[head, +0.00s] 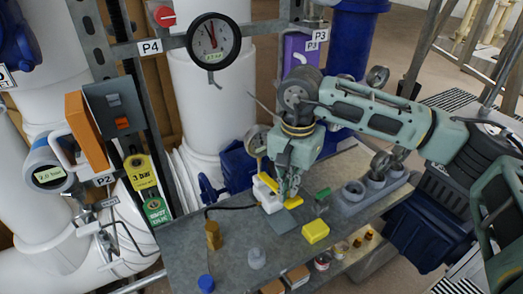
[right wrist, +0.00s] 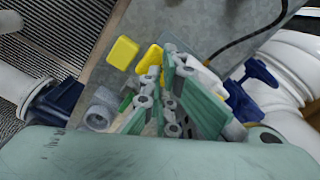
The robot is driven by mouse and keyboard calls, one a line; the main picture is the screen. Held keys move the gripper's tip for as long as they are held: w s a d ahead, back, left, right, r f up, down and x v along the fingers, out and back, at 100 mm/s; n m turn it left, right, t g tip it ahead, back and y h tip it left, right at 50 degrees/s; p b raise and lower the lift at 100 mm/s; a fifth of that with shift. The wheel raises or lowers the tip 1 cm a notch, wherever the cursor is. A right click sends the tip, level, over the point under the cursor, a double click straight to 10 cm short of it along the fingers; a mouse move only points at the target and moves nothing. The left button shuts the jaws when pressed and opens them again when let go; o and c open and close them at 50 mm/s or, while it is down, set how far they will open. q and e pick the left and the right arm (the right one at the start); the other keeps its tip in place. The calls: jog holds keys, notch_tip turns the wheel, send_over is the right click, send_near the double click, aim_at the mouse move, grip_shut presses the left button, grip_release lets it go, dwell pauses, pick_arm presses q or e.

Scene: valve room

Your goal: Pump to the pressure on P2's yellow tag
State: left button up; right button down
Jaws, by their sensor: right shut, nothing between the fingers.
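P2's yellow tag (head: 139,172) reads 3 bar and hangs beside a green tag (head: 157,209) at the left of the rack. The P2 label (head: 103,181) sits by a round grey transmitter (head: 48,172); its small display ends in "bar", but I cannot read the figure surely. A white and yellow device (head: 267,196) with a black hose lies on the bench. My right gripper (head: 287,192) points down right beside it, shut and empty; whether they touch is unclear. In the right wrist view, the fingers (right wrist: 160,105) partly hide the device. My left gripper is not seen.
The grey bench (head: 185,252) holds a yellow block (head: 315,231), a brass fitting (head: 213,235), a blue cap (head: 206,283) and grey cups (head: 354,191). A dial gauge (head: 213,40) hangs by the P4 label. Pipes and a blue valve (head: 235,169) stand close behind.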

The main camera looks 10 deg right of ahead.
jog(key=shift+f+b, duration=0.95)
jog(key=shift+f, duration=0.3)
jog(key=shift+r+p, duration=1.2)
jog(key=shift+r, duration=1.35)
notch_tip(320, 180, up, 5)
jog(key=p, duration=0.2)
jog(key=shift+p, duration=0.3)
